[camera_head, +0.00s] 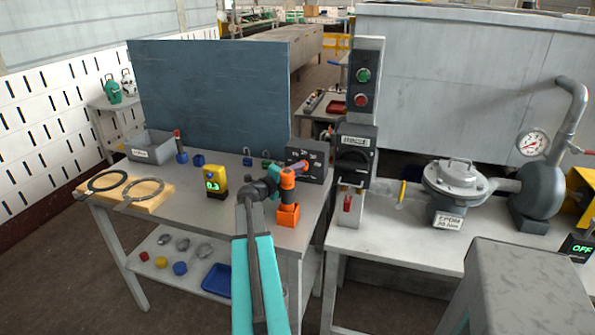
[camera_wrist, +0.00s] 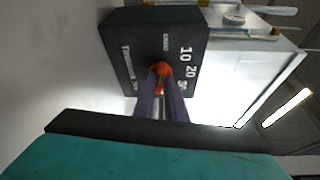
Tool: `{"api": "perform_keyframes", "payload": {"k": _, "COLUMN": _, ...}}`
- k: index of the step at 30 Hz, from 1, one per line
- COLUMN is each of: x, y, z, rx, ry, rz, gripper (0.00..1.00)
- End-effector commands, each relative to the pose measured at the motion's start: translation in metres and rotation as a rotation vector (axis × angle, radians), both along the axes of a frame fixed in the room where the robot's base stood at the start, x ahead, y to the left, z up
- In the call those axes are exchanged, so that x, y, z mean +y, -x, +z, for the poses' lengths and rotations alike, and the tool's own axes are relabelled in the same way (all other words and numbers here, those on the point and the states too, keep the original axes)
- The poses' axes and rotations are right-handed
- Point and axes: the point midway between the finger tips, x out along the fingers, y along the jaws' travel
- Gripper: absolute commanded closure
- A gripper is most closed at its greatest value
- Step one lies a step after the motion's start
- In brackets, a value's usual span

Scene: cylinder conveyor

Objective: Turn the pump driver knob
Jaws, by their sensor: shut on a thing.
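A dark box (camera_wrist: 120,45) with white numbers 10, 20 and 30 fills the upper middle of the wrist view. In the head view, this box (camera_head: 319,171) stands at the right rear of the left bench. A small orange knob (camera_wrist: 160,68) is on its face. My gripper (camera_wrist: 161,80) is shut on the knob, with its two purple fingers on either side. In the head view, my gripper (camera_head: 303,167) reaches the front of the box. The fingers partly hide the knob, and I cannot tell its exact setting.
An orange holder (camera_head: 288,216) stands just below my wrist. A yellow device (camera_head: 216,182) with a green display sits to the left on the bench. A switch column (camera_head: 356,150) rises close on the right. A grey pump (camera_head: 540,188) stands on the right bench.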

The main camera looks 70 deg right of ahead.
Motion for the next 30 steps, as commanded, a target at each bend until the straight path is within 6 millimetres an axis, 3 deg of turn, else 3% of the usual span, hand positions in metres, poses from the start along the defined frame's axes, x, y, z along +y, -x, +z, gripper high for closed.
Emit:
{"api": "perform_keyframes", "payload": {"k": 14, "x": 0.0003, "y": 0.0015, "z": 0.0033, "rx": -0.161, "ry": -0.01, "rz": -0.002, "gripper": 1.0}}
{"api": "perform_keyframes", "payload": {"k": 30, "x": 0.0002, "y": 0.0052, "z": 0.0089, "rx": -0.612, "ry": -0.035, "rz": -0.003, "gripper": 1.0}}
